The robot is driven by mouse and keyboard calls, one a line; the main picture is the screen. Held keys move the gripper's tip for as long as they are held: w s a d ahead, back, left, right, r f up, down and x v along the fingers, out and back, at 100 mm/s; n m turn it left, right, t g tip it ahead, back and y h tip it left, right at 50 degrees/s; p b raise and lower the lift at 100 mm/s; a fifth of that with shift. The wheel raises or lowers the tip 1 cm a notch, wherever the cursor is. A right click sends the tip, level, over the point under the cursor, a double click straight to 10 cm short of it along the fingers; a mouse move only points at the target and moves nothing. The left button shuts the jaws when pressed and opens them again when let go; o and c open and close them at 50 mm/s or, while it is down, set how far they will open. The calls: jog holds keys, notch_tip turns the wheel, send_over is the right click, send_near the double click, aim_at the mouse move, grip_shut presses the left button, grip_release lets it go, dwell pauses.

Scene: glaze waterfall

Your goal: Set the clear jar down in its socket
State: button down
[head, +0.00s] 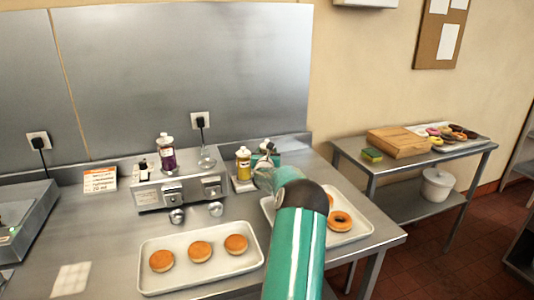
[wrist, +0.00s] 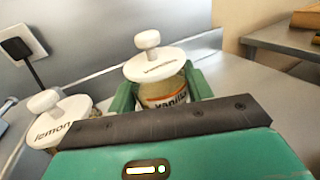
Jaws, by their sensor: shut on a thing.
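My gripper (wrist: 160,95) is shut on a jar (wrist: 165,88) with a white knobbed lid and a label reading "vanilla", its green fingers on either side. The glass looks clear with pale contents, and the jar looks roughly upright. In the head view my gripper (head: 268,160) is at the back right of the bench, and my arm partly hides it. A yellow jar (head: 243,166), whose lid reads "lemon" in the wrist view (wrist: 48,110), stands just left of it. A steel dispenser (head: 178,191) stands further left with a purple jar (head: 167,157) on top. I cannot make out the socket clearly.
A small clear glass piece (head: 207,158) stands on the dispenser's right side. A tray (head: 165,286) with three plain doughnuts lies in front. Another tray (head: 350,237) with doughnuts lies partly behind my arm. An orange-white sign (head: 100,180) stands left of the dispenser. The wall is close behind.

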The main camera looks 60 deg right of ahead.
jog(key=shift+f, duration=0.6)
dwell(0.7)
jog(key=c, duration=0.5)
grip_release()
jog(key=shift+f, duration=0.15)
jog(key=v, duration=1.4)
jog(key=shift+d, duration=0.1)
